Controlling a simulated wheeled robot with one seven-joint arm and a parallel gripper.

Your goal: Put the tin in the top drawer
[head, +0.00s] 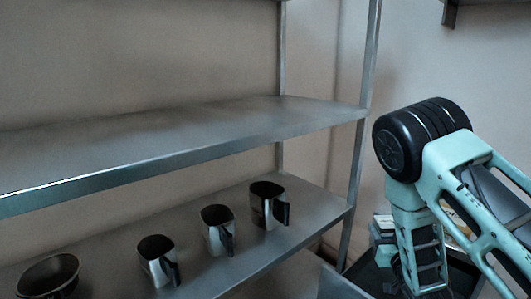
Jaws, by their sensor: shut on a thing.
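My arm comes in from the right side of the head view and reaches down to the lower right. My gripper's fingertips do not show; they are below the frame or behind my arm. No tin can be made out. At the bottom right, a grey panel edge (341,286) stands beside a dark surface partly covered by my arm. It may be an open drawer, but I cannot tell.
A metal shelf rack stands at the left and centre. Its upper shelf (200,130) is bare. Its lower shelf (318,207) holds several metal jugs (217,229) and a round dark pot (48,274). A rack post (362,140) stands left of my arm.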

